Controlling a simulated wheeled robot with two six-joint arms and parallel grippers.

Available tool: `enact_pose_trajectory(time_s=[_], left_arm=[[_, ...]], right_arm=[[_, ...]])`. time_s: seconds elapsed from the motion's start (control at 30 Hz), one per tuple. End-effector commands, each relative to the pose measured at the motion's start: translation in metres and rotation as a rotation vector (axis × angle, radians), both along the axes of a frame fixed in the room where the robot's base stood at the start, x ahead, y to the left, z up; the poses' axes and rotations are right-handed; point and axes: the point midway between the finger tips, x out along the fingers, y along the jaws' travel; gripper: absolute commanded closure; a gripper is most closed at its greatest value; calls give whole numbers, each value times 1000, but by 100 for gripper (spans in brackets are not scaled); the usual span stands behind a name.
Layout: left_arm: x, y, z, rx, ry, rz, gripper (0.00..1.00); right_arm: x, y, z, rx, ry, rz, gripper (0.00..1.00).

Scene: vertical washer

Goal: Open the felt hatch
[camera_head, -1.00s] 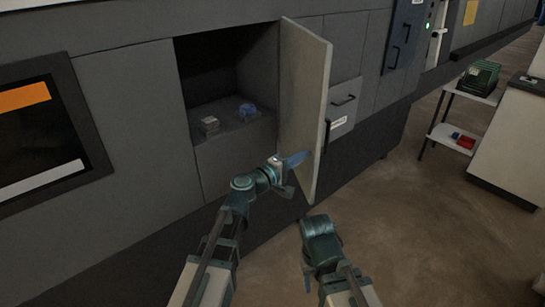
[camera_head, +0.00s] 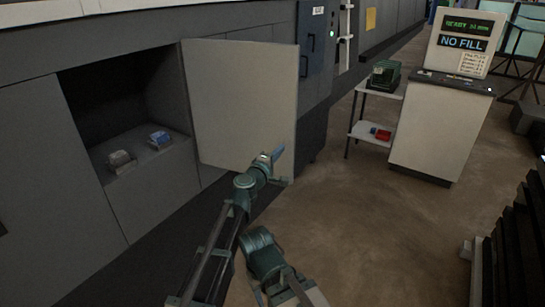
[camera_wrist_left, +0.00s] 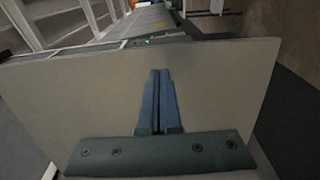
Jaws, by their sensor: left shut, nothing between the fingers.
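The hatch door (camera_head: 243,105) is a pale grey panel, swung wide open on the dark machine front. Its broad inner face is turned toward me, and the dark compartment (camera_head: 115,95) is uncovered to its left. My left gripper (camera_head: 277,153) is at the door's lower right part, in front of its face. In the left wrist view its blue fingers (camera_wrist_left: 160,75) are together with nothing between them, over the door panel (camera_wrist_left: 95,95). Whether they touch it I cannot tell. My right arm shows at the bottom centre; its fingers are not clear.
A grey block (camera_head: 121,160) and a blue-topped block (camera_head: 159,139) sit on the compartment ledge. A white cart (camera_head: 368,135) with a green crate (camera_head: 385,73) and a pale console (camera_head: 437,130) stand to the right. Floor between is clear. Dark stacked slats (camera_head: 515,250) stand at lower right.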

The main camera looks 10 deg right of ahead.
Motion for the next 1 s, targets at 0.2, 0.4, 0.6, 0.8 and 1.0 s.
enact_pose_trajectory(time_s=[0.2, 0.4, 0.6, 0.8, 1.0], left_arm=[[6, -5, 0, 0, 0, 1, 100], [6, -5, 0, 0, 0, 1, 100], [6, -4, 0, 0, 0, 1, 100], [-1, 0, 0, 0, 0, 1, 100], [-19, 12, 0, 0, 0, 2, 100]], right_arm=[[0, 0, 0, 0, 0, 0, 50], [0, 0, 0, 0, 0, 0, 50], [0, 0, 0, 0, 0, 0, 50], [0, 0, 0, 0, 0, 0, 50], [0, 0, 0, 0, 0, 0, 50]])
